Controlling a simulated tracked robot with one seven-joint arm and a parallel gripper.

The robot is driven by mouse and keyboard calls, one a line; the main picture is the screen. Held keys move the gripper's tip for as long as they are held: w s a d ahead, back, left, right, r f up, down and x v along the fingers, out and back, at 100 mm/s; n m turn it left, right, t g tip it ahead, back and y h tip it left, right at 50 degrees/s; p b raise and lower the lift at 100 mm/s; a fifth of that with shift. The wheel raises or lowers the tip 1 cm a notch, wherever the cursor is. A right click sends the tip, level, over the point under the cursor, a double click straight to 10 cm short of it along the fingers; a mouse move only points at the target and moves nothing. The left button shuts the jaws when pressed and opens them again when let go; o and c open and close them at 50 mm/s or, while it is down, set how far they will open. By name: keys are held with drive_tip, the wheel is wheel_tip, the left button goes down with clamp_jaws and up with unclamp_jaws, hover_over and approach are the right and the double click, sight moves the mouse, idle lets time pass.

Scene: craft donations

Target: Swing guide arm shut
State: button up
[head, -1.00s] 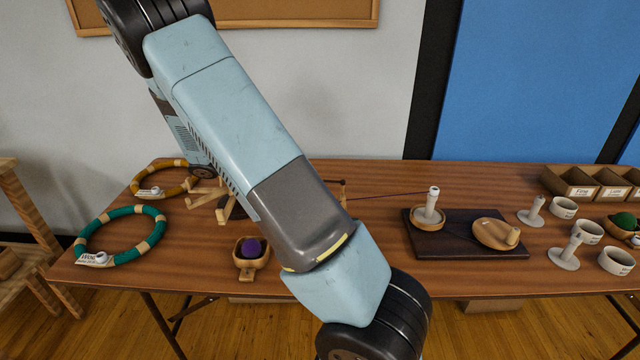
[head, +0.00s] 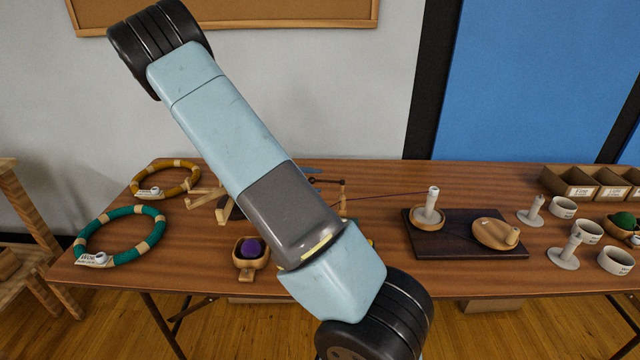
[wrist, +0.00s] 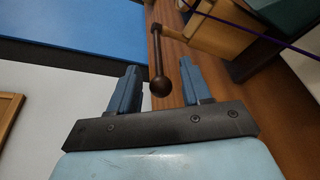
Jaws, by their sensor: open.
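The guide arm (wrist: 157,55) is a thin dark rod with a round knob at its end, joined to a wooden block (wrist: 215,32) in the wrist view. In the head view the rod (head: 326,181) shows small beside a wooden post (head: 342,197). My gripper (wrist: 157,68) is open, with its two blue fingers on either side of the knob in the picture. The knob looks nearer the right finger; I cannot tell whether they touch. A purple strand (head: 390,195) runs from the post to a white spool (head: 433,195). My arm hides much of the wooden device.
A purple ball in a wooden holder (head: 250,254) stands in front on the table (head: 190,270). Teal (head: 119,234) and yellow (head: 165,180) hoops lie at left. A dark board (head: 455,240) with spool and wooden dish (head: 494,233) is right, then white cups and stands.

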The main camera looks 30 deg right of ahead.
sight(316, 181)
drive_tip(key=shift+x, duration=1.9)
clamp_jaws()
